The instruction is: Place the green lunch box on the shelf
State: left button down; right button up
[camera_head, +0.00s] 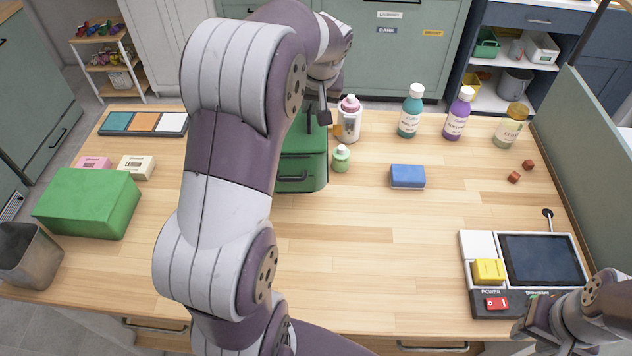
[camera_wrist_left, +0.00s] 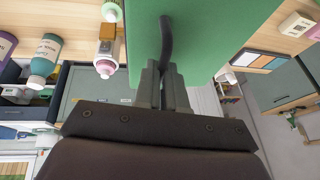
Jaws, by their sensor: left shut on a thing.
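The green lunch box (camera_head: 306,160) is at the middle of the table, with its left part hidden behind my left arm. In the left wrist view, the lunch box (camera_wrist_left: 200,35) fills the top middle, and its dark curved handle (camera_wrist_left: 167,38) runs down between my fingers. My left gripper (camera_wrist_left: 164,80) is shut on this handle; it also shows at the top of the box in the head view (camera_head: 325,115). I cannot tell whether the box rests on the table or hangs just above it. My right gripper (camera_head: 535,325) is at the lower right, beside the control panel; its jaws are unclear.
A white shelf (camera_head: 488,100) with bins stands beyond the table at the back right; a small rack (camera_head: 108,68) stands back left. Bottles (camera_head: 349,122) and a small green bottle (camera_head: 341,160) stand right of the lunch box. A blue sponge (camera_head: 407,177) lies mid-table.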

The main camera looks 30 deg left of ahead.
pick_arm(q)
jog(key=shift+w+r, duration=0.1)
jog(key=shift+w, duration=0.25)
jog(key=shift+m, duration=0.3)
jog(key=f, duration=0.1)
jog(key=s+f, duration=0.1)
jog(key=shift+s+a+f+p, duration=0.1)
jog(key=shift+a+f+p, duration=0.05)
jog(key=shift+f+p, duration=0.2)
jog(key=f, duration=0.6)
jog(key=shift+w+f+p, duration=0.3)
jog(key=shift+f, duration=0.1)
jog(key=shift+s+f, duration=0.1)
jog(key=c, duration=1.2)
grip_release()
pick_arm(e)
jog(key=shift+r, duration=0.7)
